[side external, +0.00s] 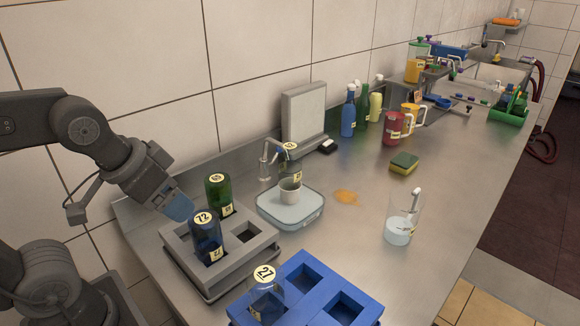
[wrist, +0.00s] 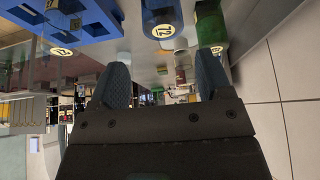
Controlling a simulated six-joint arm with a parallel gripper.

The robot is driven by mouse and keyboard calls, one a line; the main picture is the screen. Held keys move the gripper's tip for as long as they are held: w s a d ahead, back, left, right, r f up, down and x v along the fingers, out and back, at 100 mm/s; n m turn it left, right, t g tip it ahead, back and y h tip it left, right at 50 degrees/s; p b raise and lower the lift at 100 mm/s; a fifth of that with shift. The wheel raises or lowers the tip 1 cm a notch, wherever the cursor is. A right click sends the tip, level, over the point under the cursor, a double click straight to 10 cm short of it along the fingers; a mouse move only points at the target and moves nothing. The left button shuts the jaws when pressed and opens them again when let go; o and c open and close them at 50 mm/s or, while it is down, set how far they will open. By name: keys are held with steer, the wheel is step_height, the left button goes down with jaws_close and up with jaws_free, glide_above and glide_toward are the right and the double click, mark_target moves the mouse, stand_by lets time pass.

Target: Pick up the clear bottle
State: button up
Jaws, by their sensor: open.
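A clear bottle (side external: 268,303) with a round yellow "27" label on top stands in a pocket of the blue rack (side external: 312,262). Another clear, see-through vessel (side external: 291,160) with yellow labels stands by the white cup (side external: 290,190) on the pale scale-like pad; I cannot tell how it is supported. My gripper (side external: 180,207) is open and empty, left of the grey rack and away from both clear vessels. In the wrist view my two fingers (wrist: 160,82) are apart with nothing held between them. The blue rack (wrist: 75,22) shows at upper left there.
The grey rack (side external: 253,257) holds a blue bottle (side external: 207,240) labelled 72 and a green bottle (side external: 219,196), close to my gripper. A clear pump jar (side external: 398,232), a sponge (side external: 404,163) and an orange spill (side external: 347,197) lie right. Bare steel counter surrounds the jar.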

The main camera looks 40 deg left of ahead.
steer(key=o, duration=0.3)
steer(key=shift+r, duration=0.1)
steer(key=w+a+r+m+g, duration=0.1)
steer(key=w+r+m, duration=0.2)
steer(key=w+m, duration=0.35)
steer(key=w+a+r+m+g, duration=0.1)
steer(key=w+r+m+g, duration=0.15)
steer(key=w, duration=0.65)
steer(key=w+a+r+m+g, duration=0.1)
steer(key=w+r+m, duration=0.35)
steer(key=w, duration=0.35)
steer(key=m+g, duration=0.1)
steer(key=m, duration=0.6)
glide_above(290, 146)
step_height(290, 146, down, 4)
steer(key=f, duration=0.8)
steer(key=shift+a, duration=0.4)
steer(key=shift+d+f, duration=0.25)
steer(key=shift+f, duration=1.1)
steer(key=shift+d+f, duration=0.2)
steer(key=shift+f, duration=1.1)
